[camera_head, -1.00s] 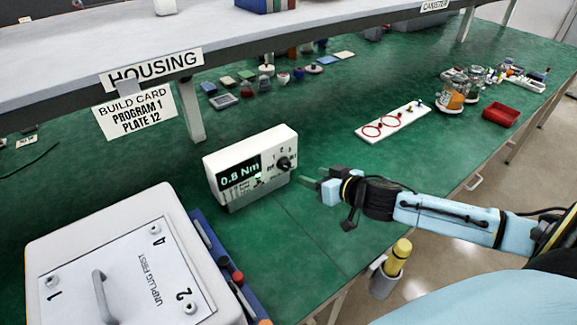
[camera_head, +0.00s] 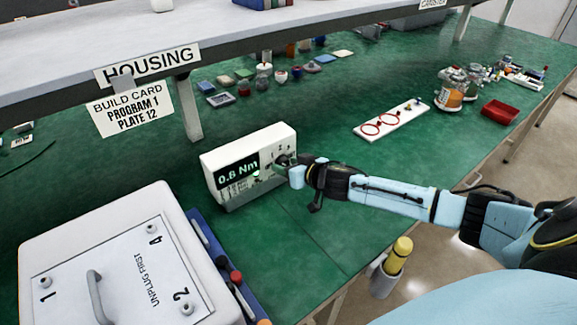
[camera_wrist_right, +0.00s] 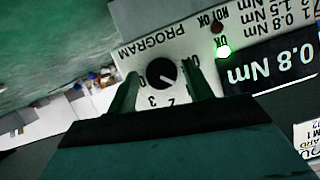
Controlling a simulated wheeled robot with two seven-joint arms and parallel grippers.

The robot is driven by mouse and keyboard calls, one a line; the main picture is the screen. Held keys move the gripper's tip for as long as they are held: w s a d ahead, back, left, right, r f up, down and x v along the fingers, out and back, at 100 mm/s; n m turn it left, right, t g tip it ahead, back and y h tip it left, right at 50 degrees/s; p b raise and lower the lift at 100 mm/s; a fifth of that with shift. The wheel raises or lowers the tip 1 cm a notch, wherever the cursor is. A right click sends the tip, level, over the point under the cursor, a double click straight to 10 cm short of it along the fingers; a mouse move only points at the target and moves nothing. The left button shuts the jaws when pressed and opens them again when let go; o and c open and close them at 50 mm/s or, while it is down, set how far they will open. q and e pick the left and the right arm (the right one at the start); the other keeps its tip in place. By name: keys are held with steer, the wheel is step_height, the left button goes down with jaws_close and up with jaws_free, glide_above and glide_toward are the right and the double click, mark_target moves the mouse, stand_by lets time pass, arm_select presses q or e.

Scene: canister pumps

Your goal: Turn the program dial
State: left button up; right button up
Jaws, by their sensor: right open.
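The white controller box (camera_head: 228,170) stands on the green bench with a lit display (camera_head: 238,172); the wrist view reads it as 0.8 Nm. Its black program dial (camera_wrist_right: 163,73) has a white pointer line slanting to the lower right in the wrist view. The numbers 2 and 3 show below the dial; one finger covers part of the scale. My right gripper (camera_wrist_right: 163,92) is open, with one finger on each side of the dial. I cannot tell whether the fingers touch it. In the head view the right gripper (camera_head: 283,168) hides most of the dial. My left gripper is not in view.
A build card (camera_head: 131,109) reading PROGRAM 1, PLATE 12 hangs from the shelf edge. A white housing (camera_head: 60,235) with a handle stands at the front left. A white board with red rings (camera_head: 390,121) and a red tray (camera_head: 500,113) lie to the right. A green light (camera_wrist_right: 223,52) glows beside OK.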

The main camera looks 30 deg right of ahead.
steer(key=c, duration=1)
steer(key=shift+o, duration=0.2)
steer(key=shift+n+p, duration=0.3)
steer(key=shift+a+n+h+p, duration=0.1)
steer(key=shift+n+h+p, duration=0.2)
steer(key=shift+n+h, duration=0.1)
steer(key=shift+n+h+p, duration=0.3)
steer(key=shift+n+h, duration=0.3)
steer(key=shift+n, duration=0.2)
steer(key=shift+a+f+n+h, duration=0.1)
steer(key=shift+n+h, duration=0.3)
steer(key=shift+n, duration=0.1)
steer(key=shift+n+t+h+b, duration=0.4)
steer(key=shift+n+h, duration=0.2)
steer(key=shift+n, duration=0.5)
